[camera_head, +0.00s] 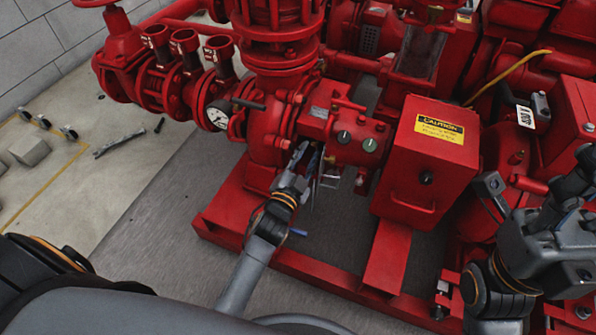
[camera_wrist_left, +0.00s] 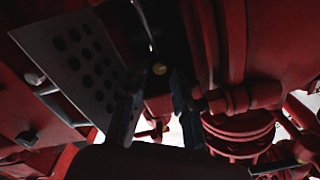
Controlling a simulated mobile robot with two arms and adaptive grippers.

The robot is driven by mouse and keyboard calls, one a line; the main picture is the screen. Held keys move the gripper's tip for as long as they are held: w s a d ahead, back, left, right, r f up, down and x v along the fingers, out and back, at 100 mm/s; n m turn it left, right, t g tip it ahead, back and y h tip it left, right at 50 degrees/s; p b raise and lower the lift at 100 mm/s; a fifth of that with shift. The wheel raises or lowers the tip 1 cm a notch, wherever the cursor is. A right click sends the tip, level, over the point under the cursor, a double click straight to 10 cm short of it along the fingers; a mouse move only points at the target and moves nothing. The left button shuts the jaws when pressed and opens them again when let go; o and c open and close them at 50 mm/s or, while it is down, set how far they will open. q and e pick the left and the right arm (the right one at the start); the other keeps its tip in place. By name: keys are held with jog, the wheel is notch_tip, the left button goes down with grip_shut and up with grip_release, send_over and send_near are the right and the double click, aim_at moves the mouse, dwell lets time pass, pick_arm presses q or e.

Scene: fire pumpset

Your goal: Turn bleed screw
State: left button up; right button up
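My left gripper (camera_head: 305,160) reaches up to the front of the red pump, just left of a small red housing with round green-marked fittings (camera_head: 357,143). In the left wrist view its two dark fingers (camera_wrist_left: 152,105) stand apart. A small brass-coloured round end (camera_wrist_left: 159,69), possibly the bleed screw, shows beyond and between them; I cannot tell whether they touch it. In the head view I cannot make out the bleed screw. My right gripper (camera_head: 492,192) is by the right edge, near red machinery; its finger opening is unclear.
A red control box with a yellow caution label (camera_head: 440,128) stands right of my left gripper. A perforated plate (camera_wrist_left: 80,65) is close on the left in the wrist view. The red base frame (camera_head: 290,262) runs below. Loose tools (camera_head: 120,143) lie on the floor at left.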

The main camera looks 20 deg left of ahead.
pick_arm(q)
jog(key=s, duration=1)
jog(key=shift+a, duration=0.2)
